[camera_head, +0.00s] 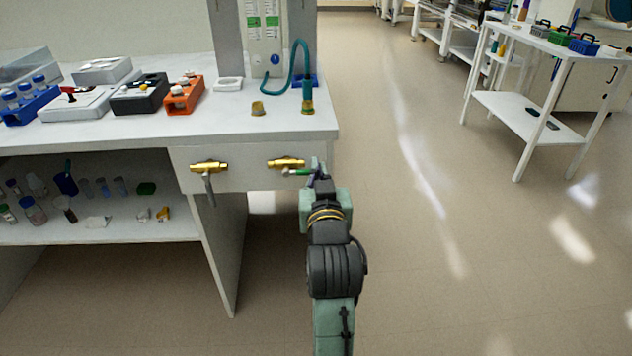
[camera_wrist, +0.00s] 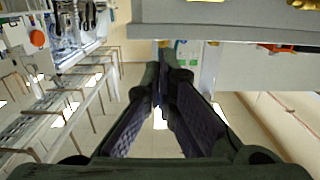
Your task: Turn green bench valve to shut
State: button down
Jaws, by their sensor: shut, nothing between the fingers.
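The green bench valve has a brass body (camera_head: 287,162) on the white bench's front panel, near its right end. Its green handle (camera_head: 298,172) lies about level and points right. My gripper (camera_head: 319,170) is at the handle's right end in the head view; I cannot tell whether they touch. In the wrist view the fingers (camera_wrist: 166,68) come together at their tips with nothing seen between them. Brass parts (camera_wrist: 304,4) show at that view's top edge, but I cannot tell which valve they belong to.
A second brass valve (camera_head: 208,167) with a grey handle pointing down sits to the left on the same panel. The bench top (camera_head: 215,120) holds racks, boxes and a teal hose (camera_head: 291,75). Open floor (camera_head: 450,250) lies right of my arm; a white cart (camera_head: 530,110) stands beyond.

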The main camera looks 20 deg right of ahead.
jog(key=p, duration=0.3)
send_over(305, 172)
jog(key=s+d, duration=0.2)
jog(key=s, duration=0.2)
jog(key=f, duration=0.2)
jog(key=w+f, duration=0.1)
jog(key=f, duration=0.1)
jog(key=shift+w+a+f, duration=0.1)
jog(key=shift+a+f, duration=0.05)
